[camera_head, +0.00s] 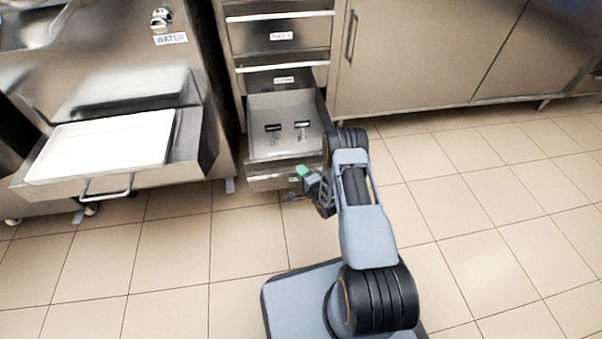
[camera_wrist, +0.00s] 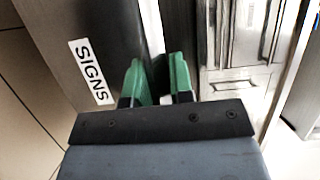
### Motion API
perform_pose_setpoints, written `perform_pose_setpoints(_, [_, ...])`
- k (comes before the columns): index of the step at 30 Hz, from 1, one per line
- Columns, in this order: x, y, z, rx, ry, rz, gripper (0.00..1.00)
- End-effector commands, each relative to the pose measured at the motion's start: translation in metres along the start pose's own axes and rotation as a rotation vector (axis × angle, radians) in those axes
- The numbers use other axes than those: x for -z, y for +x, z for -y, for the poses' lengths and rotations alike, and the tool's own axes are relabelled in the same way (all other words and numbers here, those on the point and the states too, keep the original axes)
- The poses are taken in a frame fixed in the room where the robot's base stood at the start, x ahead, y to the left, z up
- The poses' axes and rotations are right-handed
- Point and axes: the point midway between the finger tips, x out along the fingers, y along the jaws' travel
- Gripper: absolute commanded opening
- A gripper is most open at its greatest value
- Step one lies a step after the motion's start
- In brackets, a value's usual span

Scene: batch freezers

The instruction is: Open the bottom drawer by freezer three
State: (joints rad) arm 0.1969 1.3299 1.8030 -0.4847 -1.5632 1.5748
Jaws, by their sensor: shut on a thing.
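The bottom drawer (camera_head: 285,155) of the drawer stack is pulled well out from the cabinet, with its inside showing. My gripper (camera_head: 304,178) is at the right part of the drawer's front, low down beside it. In the wrist view the green fingers of my gripper (camera_wrist: 157,80) are shut on the drawer's top edge or handle, which they mostly hide. The drawer front (camera_wrist: 115,30) in that view carries a white label (camera_wrist: 90,72) reading SIGNS.
Two small dark-topped items (camera_head: 272,127) (camera_head: 302,125) lie in the drawer. Shut drawers (camera_head: 280,40) are above it. A steel machine labelled WATER (camera_head: 172,40) with a white tray (camera_head: 105,147) stands at the left. Cabinet doors (camera_head: 430,50) are at the right. Tiled floor (camera_head: 200,280) is clear in front.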

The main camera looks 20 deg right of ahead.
Motion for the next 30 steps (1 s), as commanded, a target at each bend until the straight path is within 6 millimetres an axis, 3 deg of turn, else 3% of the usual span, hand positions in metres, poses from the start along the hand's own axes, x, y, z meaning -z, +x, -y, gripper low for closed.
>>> perform_pose_setpoints(5, [0.001,-0.001,0.000,-0.001,-0.001,-0.002,0.00])
perform_pose_setpoints(6, [0.001,-0.001,0.000,-0.001,-0.001,-0.002,0.23])
perform_pose_setpoints(14, [-0.001,0.000,0.000,-0.001,0.000,0.004,0.47])
perform_pose_setpoints(23, [-0.002,-0.004,0.000,-0.001,0.000,0.004,0.47])
perform_pose_setpoints(30, [-0.001,-0.041,0.002,-0.005,0.002,0.001,0.47])
